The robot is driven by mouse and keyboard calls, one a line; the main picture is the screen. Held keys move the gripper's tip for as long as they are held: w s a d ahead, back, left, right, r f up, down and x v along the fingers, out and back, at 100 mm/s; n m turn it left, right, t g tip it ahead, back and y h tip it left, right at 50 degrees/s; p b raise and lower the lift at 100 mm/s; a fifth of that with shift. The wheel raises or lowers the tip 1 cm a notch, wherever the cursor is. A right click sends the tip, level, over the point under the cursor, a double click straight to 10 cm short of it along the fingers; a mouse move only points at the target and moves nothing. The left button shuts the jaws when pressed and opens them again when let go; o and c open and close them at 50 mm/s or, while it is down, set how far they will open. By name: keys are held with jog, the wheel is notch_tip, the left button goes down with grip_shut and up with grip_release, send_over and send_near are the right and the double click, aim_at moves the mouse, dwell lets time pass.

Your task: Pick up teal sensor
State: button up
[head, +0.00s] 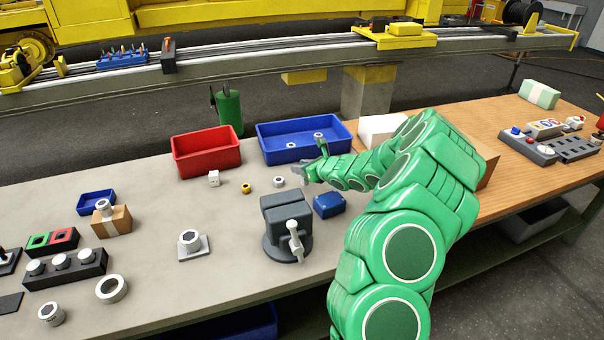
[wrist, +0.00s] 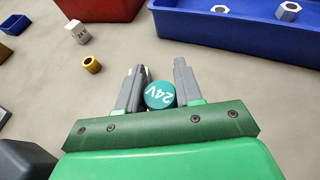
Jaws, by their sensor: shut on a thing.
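In the head view my gripper (head: 311,170) is low over the grey bench top, just in front of the blue bin. I cannot make out the sensor there. Whether it touches the bench is unclear.
The red bin (head: 207,152) and blue bin (head: 303,140) stand behind. A white cube (head: 214,178), yellow ring (head: 246,188) and grey ring (head: 279,182) lie left of my gripper. A grey vise (head: 287,222) and small blue box (head: 329,205) stand in front.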

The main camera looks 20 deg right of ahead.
jog(key=s+a+r, duration=0.2)
jog(key=s+r, duration=0.8)
jog(key=s, duration=0.3)
jog(key=shift+s+a, duration=0.25)
jog(key=shift+s, duration=0.15)
